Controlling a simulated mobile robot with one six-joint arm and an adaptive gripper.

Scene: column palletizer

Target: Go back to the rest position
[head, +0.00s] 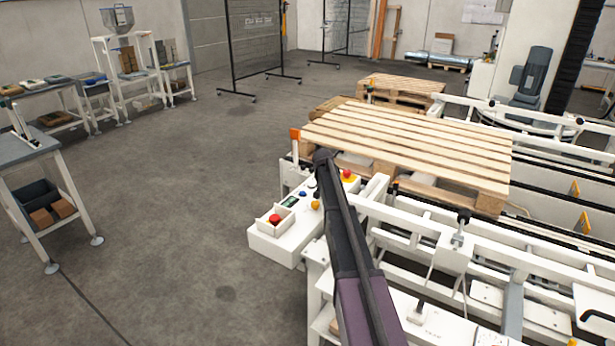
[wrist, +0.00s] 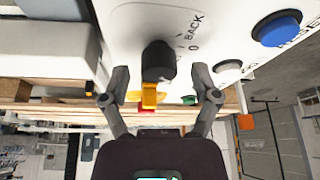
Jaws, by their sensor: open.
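My gripper (wrist: 160,88) is open in the wrist view, with one finger on each side of a black knob (wrist: 158,60). Nothing is held between the fingers. The knob sits on a white panel with the marks "BACK" and "0"; I cannot tell whether a fingertip touches it. A yellow-orange part shows just below the knob. In the head view my dark arm reaches up over the white control box (head: 268,246), and the gripper itself is hidden or too small to make out there.
A blue button (wrist: 277,28) is on the panel to the right. The box has a red button (head: 274,218). A wooden pallet (head: 410,145) lies on the white conveyor frame (head: 415,228) beyond. A grey worktable (head: 25,155) stands at left. The floor (head: 190,190) between is clear.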

